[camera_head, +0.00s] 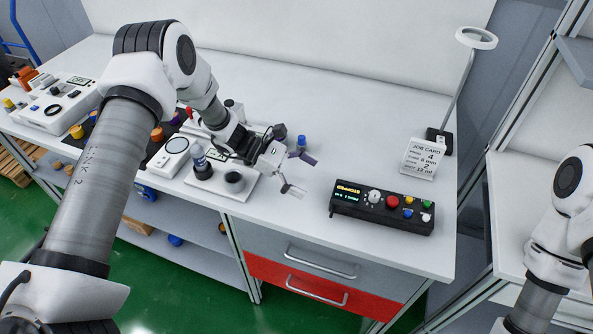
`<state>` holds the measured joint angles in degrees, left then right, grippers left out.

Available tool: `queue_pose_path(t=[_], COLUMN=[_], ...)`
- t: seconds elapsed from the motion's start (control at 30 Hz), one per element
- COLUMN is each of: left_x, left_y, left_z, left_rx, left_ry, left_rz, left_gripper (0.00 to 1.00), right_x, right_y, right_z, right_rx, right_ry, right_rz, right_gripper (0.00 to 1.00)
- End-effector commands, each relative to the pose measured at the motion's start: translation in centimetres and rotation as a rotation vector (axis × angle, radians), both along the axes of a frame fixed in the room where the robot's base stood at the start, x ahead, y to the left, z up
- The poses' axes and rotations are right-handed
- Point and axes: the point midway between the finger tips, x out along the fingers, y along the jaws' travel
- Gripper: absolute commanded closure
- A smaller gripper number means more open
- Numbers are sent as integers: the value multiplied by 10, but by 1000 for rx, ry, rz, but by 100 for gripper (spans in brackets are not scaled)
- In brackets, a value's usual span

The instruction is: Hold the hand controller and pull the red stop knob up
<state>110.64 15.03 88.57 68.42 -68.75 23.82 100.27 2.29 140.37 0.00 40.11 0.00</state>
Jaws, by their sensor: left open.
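The hand controller (380,207) is a dark box lying on the white table, right of the middle. Its top carries a small lit display, a silver knob, the red stop knob (392,202) and several small coloured buttons. My left gripper (299,175) is open and empty, to the left of the controller and apart from it, with its fingers spread toward it. Only part of my right arm shows at the right edge; its gripper is out of view.
A job card (423,158) stands behind the controller near a ring lamp (476,38). A blue-capped bottle (301,143) stands just behind my left gripper. The table is clear between gripper and controller.

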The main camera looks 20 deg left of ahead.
Motion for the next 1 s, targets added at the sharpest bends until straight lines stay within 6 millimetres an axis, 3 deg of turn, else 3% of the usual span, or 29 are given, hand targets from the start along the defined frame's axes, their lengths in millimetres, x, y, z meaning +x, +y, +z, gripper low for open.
queue_pose_path(t=[0.3,0.5,0.73,0.9,0.93,1.0], left_x=[1,2,2,2,2,2], left_y=[-66,-81,-82,-82,-82,-81], left_z=[-28,-34,-34,-34,-34,-34], left_rx=[3,2,2,2,2,2], left_ry=[0,-1,-1,-2,-2,-2], left_rz=[-5,-4,-3,-3,-4,-4], left_gripper=[0,0,0,60,66,66], right_x=[0,0,0,0,0,0], right_y=[0,0,0,0,0,0], right_z=[0,0,0,0,0,0], right_rx=[0,0,0,0,0,0], right_ry=[0,0,0,0,0,0], right_rz=[0,0,0,0,0,0], right_gripper=[60,60,60,60,60,60])
